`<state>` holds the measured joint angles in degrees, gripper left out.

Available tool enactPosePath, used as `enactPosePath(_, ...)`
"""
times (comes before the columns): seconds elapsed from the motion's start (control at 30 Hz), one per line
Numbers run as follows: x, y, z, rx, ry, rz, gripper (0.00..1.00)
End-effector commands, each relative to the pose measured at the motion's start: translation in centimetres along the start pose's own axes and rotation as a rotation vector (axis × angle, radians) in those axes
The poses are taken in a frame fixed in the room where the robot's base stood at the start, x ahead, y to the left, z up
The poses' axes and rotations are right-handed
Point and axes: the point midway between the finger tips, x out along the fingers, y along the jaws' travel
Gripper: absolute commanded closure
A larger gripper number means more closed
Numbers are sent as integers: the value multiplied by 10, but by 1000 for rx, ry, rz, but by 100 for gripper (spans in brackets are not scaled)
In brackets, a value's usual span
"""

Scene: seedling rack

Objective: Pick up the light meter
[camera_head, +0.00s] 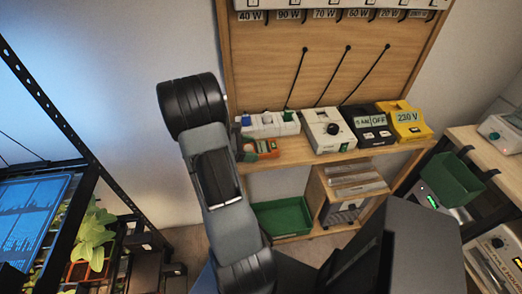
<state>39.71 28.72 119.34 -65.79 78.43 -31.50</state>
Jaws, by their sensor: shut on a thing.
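A small orange device with a pale green face (267,147), which looks like the light meter, is at the left front of the wooden bench, below a row of white units. My gripper (249,152) shows only as a dark part at the device's left side, and my grey arm link hides most of it. It appears shut on the device. I cannot tell whether the device touches the bench top.
A white dial box (328,130), a black meter (371,127) and a yellow 230 V unit (404,121) stand along the bench. A green tray (281,217) is below. A plant rack (62,120) stands left. A green bin (455,180) is at right.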

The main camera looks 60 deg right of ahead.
Motion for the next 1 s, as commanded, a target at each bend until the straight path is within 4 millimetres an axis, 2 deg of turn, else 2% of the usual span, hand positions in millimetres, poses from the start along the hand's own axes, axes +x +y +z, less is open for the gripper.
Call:
enactPosePath(0.1, 0, 0, 0, 1, -1, 0, 61)
enactPosePath(0.43, -2, 0, 5, 4, 0, 1, 61)
enactPosePath(0.63, -13, 1, 31, 9, 1, 4, 61)
enactPosePath(0.9, -66, -35, 70, 5, 2, 7, 61)
enactPosePath(1.0, -84, -51, 73, 1, 1, 7, 61)
